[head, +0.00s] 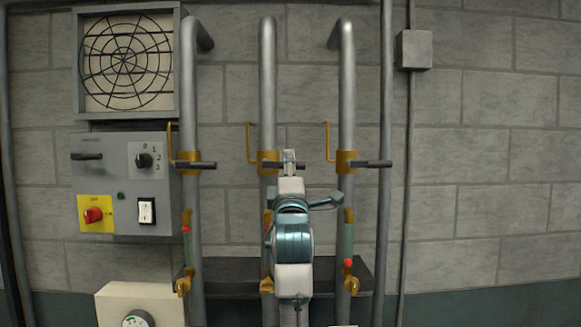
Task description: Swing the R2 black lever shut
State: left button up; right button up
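Three vertical grey pipes carry brass valves with black levers. The left pipe's black lever (203,165) and the right pipe's black lever (372,163) stick out horizontally, across their pipes. No R2 label is readable, so I cannot tell which lever is R2. My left gripper points up in front of the middle valve. Its fingers are small and seen from behind, so their opening and any contact are unclear. My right gripper is not in view.
A control panel (105,185) with a red knob and switches hangs left, below a fan grille (127,62). A beige box with a gauge (138,303) stands lower left.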

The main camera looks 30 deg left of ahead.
pick_arm(q)
jog(key=shift+a+r, duration=0.1)
jog(key=v, duration=1.2)
jog(key=shift+w, duration=0.1)
